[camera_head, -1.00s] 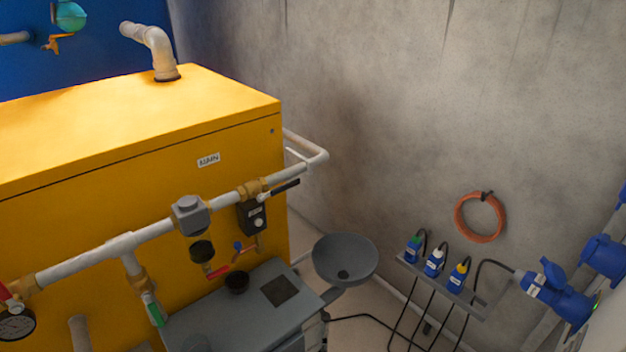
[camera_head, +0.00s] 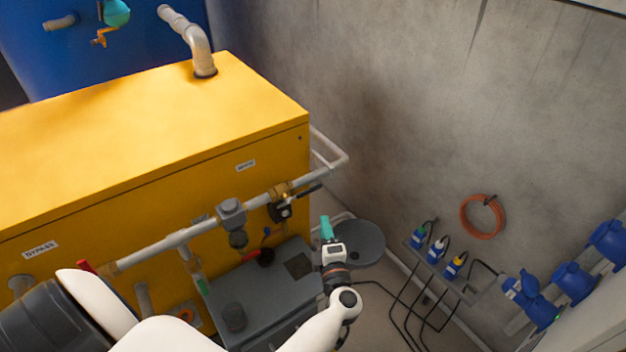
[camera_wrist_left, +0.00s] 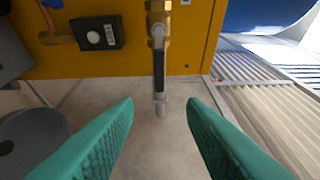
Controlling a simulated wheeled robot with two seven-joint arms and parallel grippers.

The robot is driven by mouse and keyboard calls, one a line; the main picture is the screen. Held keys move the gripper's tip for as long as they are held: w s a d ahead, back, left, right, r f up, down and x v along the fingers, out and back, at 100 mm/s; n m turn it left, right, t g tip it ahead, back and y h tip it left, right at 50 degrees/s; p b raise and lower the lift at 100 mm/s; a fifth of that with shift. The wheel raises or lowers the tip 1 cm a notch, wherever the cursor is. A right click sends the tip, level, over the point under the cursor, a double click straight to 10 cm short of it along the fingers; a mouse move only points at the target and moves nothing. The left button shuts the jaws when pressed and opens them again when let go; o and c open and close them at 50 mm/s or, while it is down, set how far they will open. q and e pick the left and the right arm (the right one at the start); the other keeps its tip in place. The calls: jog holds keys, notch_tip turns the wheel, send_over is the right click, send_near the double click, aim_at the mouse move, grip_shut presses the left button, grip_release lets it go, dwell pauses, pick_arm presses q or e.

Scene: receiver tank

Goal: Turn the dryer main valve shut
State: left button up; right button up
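The dryer main valve has a brass body (camera_head: 278,190) on the pale pipe along the yellow cabinet, below a small label that reads like MAIN (camera_head: 245,165). Its black lever (camera_head: 309,188) lies roughly along the pipe. In the left wrist view the brass body (camera_wrist_left: 158,22) is at the top centre and the lever (camera_wrist_left: 159,68) points down the picture. My left gripper (camera_head: 326,229), with teal fingers, is below and slightly right of the lever in the head view. In the wrist view its fingers (camera_wrist_left: 160,118) are wide apart and empty, with the lever beyond them. My right gripper is not in view.
A grey unit (camera_head: 265,290) stands below the pipe, with a grey funnel-like basin (camera_head: 362,243) beside it. A black box with a pale button (camera_wrist_left: 97,36) is left of the valve. Bottles on a shelf (camera_head: 437,250) and blue sockets (camera_head: 573,280) are to the right.

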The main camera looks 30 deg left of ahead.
aim_at(311, 192)
pick_arm(q)
jog(key=shift+n+g, duration=0.3)
jog(key=shift+n, duration=0.1)
jog(key=x, duration=0.8)
jog(key=p+x, duration=0.1)
jog(key=x, duration=0.3)
jog(key=shift+s+a+r, duration=0.15)
jog(key=shift+s+a, duration=0.05)
jog(key=shift+a, duration=0.15)
grip_shut()
